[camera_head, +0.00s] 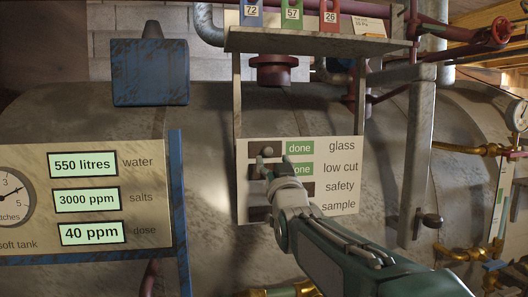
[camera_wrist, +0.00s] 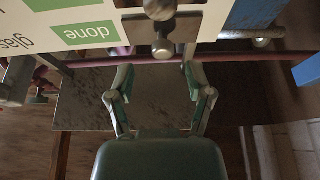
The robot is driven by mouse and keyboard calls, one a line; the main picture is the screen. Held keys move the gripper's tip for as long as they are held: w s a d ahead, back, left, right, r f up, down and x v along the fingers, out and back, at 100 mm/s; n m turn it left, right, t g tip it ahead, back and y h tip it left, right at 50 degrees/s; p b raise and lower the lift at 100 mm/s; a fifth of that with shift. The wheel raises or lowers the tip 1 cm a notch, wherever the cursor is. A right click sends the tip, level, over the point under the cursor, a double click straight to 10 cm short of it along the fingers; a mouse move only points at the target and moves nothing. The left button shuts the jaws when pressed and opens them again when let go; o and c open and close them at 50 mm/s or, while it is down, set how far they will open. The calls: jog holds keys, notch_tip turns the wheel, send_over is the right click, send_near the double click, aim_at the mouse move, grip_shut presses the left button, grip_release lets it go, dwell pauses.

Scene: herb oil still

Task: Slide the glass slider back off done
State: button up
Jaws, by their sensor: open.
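The panel (camera_head: 300,200) has rows labelled glass, low cut, safety and sample. My gripper (camera_wrist: 158,72) is open and empty, fingers on either side of the glass knob's line. I cannot tell whether they touch it.
A shelf (camera_head: 318,42) with numbered tags (camera_head: 291,17) overhangs the panel. A grey post (camera_head: 412,155) with a handle stands to the right. A readout board (camera_head: 92,200) and a blue box (camera_head: 150,72) are to the left. A purple pipe (camera_wrist: 230,54) crosses the wrist view.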

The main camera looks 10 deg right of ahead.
aim_at(268, 153)
jog(key=w, duration=0.1)
jog(key=w+r, duration=0.1)
jog(key=w+a, duration=0.1)
jog(key=shift+w+r, duration=0.2)
jog(key=shift+w, duration=0.05)
jog(key=shift+w+d+r, duration=0.1)
jog(key=shift+w, duration=0.15)
jog(key=shift+w+d+r, duration=0.1)
jog(key=shift+w+d, duration=0.1)
jog(key=shift+d, duration=0.15)
jog(key=shift+a, duration=0.15)
grip_shut()
